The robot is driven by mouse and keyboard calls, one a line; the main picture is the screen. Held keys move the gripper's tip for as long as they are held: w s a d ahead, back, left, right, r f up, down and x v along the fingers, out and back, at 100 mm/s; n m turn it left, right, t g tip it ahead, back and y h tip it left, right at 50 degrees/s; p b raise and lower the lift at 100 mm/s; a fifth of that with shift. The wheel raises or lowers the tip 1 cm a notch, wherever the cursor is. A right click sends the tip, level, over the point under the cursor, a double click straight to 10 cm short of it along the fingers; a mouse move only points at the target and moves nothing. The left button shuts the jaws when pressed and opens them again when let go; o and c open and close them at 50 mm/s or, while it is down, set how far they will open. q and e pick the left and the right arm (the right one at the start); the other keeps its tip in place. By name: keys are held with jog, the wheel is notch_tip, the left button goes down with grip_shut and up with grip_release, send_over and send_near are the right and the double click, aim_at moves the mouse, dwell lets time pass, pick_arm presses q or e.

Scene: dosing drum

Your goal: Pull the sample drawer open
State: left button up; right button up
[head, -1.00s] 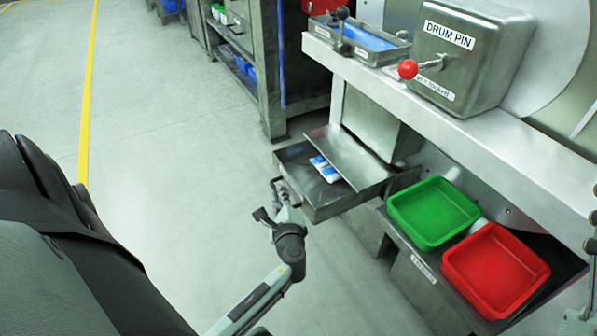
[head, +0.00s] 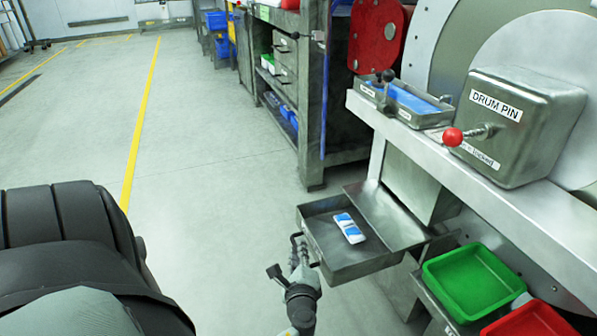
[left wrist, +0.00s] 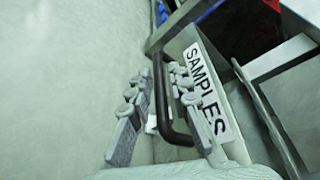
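The sample drawer (head: 345,270) is a grey metal tray, standing out from under the machine in the head view. A blue-and-white packet (head: 349,228) lies inside it. Its front bears a SAMPLES label (left wrist: 208,92) in the left wrist view. The dark bar handle (left wrist: 166,100) is on that front. My left gripper (head: 299,256) is at the handle; in the left wrist view its two fingers (left wrist: 161,88) lie on either side of the bar and look closed on it, though the contact is not sharp. My right gripper is out of view.
A sloping metal plate (head: 385,215) covers the drawer's back part. A green tray (head: 472,281) and a red tray (head: 530,322) stand to its right. The DRUM PIN box (head: 520,130) with a red knob (head: 453,137) is above. Open floor (head: 215,200) lies left of the drawer.

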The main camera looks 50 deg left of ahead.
pick_arm(q)
jog(key=v, duration=1.2)
jog(key=shift+s, duration=0.1)
